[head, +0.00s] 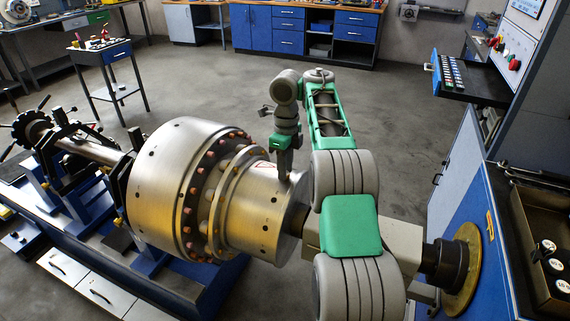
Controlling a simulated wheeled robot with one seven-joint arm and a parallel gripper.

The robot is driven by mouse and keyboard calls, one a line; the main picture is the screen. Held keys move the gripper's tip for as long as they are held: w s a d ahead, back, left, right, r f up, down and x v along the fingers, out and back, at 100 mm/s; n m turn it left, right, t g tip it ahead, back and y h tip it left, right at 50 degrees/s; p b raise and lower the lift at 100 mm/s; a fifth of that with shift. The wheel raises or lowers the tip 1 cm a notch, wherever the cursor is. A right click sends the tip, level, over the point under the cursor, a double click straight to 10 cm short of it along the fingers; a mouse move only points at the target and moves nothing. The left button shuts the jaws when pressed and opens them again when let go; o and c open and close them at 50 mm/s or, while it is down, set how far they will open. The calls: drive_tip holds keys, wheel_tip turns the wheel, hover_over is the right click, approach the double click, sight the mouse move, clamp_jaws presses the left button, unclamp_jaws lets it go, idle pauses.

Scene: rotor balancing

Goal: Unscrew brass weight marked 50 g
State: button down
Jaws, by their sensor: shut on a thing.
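The large steel rotor (180,175) lies horizontally on the balancing machine, with a ring of copper-coloured studs around its middle and a narrower drum (250,215) at its right. My gripper (284,177) points down at the top of this narrower drum, near its right end. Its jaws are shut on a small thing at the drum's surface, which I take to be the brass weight. The weight is hidden by the fingers, and its marking cannot be read. A few small dark holes show on the drum.
My green and grey arm stands close to the rotor's right end. A dark tray (533,231) at the right holds dark round pieces with white labels (548,246). A small side table (99,53) stands back left. The floor behind the rotor is clear.

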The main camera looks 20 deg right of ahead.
drive_tip(key=shift+r+n+p, duration=0.2)
drive_tip(key=shift+n+p, duration=0.5)
drive_tip(key=shift+p, duration=0.05)
drive_tip(key=shift+n, duration=0.4)
drive_tip(key=shift+f, duration=0.2)
drive_tip(key=c, duration=1.1)
unclamp_jaws()
drive_tip(key=shift+c, duration=0.5)
